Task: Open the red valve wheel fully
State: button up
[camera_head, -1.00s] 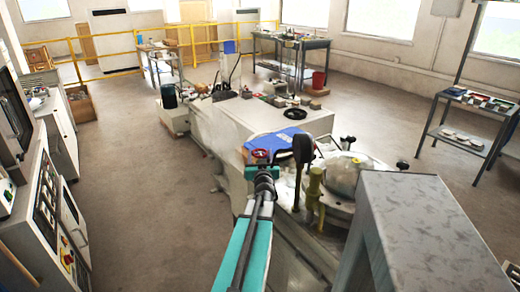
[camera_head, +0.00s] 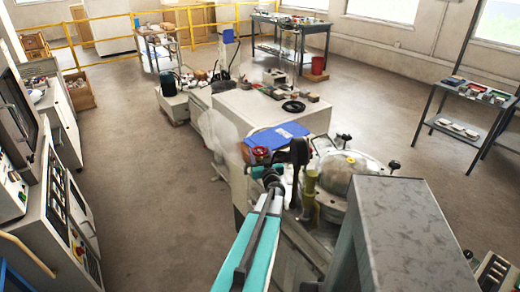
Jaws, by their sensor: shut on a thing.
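The red valve wheel (camera_head: 260,152) is small in the head view, at the near end of the long machine, beside a blue cloth or folder. Only part of it shows beyond the end of my arm. My gripper (camera_head: 262,164) is at the wheel, at the far end of my teal arm, and is shut on it. The fingers are small and dark, and my wrist partly hides them, so the exact grip on the rim cannot be made out.
A rounded metal vessel (camera_head: 343,172) and a yellow-green post (camera_head: 310,186) stand close to the right of my arm. A blue sheet (camera_head: 278,137) lies on the machine top just behind the wheel. A control cabinet (camera_head: 52,215) stands at left. Open floor (camera_head: 150,190) lies between.

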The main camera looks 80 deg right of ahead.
jog(key=shift+s+d+r+n+t+p, duration=0.15)
jog(key=shift+r+n+t+p, duration=0.25)
jog(key=shift+p, duration=0.95)
jog(key=shift+f+t+y+p, duration=0.4)
jog(key=shift+p, duration=0.15)
jog(key=o, duration=1)
jog(key=shift+a, duration=0.2)
jog(key=shift+o, duration=0.2)
jog(key=shift+a, duration=0.1)
jog(key=b+v, duration=0.2)
jog(key=v, duration=0.5)
jog(key=shift+s+a, duration=0.1)
